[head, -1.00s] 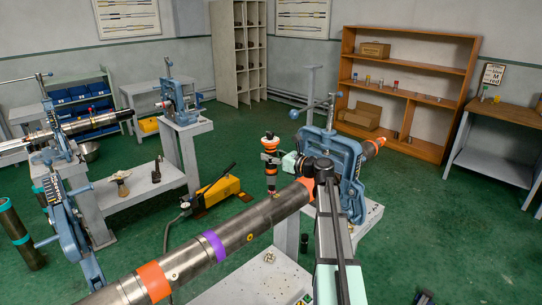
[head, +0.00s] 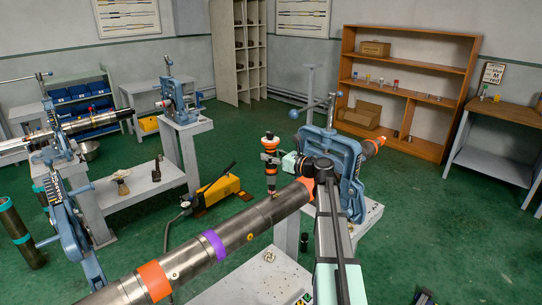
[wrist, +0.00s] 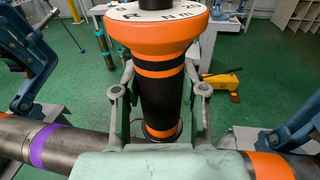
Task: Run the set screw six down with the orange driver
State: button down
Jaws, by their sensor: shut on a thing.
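The orange driver (head: 270,165) stands upright over the pipe (head: 240,230), its lower end at the pipe's top surface. In the wrist view the driver (wrist: 160,90) has a black body with orange bands and a wide orange head with a lettered white top. My gripper (wrist: 160,100) is shut around the driver's black body, one finger on each side. In the head view my gripper (head: 272,160) is small beside the driver. The driver's tip and set screw six are hidden or too small to tell apart.
The pipe carries purple (head: 214,245) and orange (head: 153,281) bands. A blue vise (head: 350,165) holds its right end; another blue vise (head: 70,235) stands at left. A yellow pump (head: 222,190) lies on the floor behind. A wooden shelf (head: 410,95) stands at the back.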

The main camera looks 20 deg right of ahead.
aim_at(271, 142)
jog(key=shift+r, duration=0.15)
dwell(0.4)
jog(key=shift+w+r+p, duration=0.15)
jog(key=shift+r+p, duration=1.85)
jog(key=shift+r, duration=0.4)
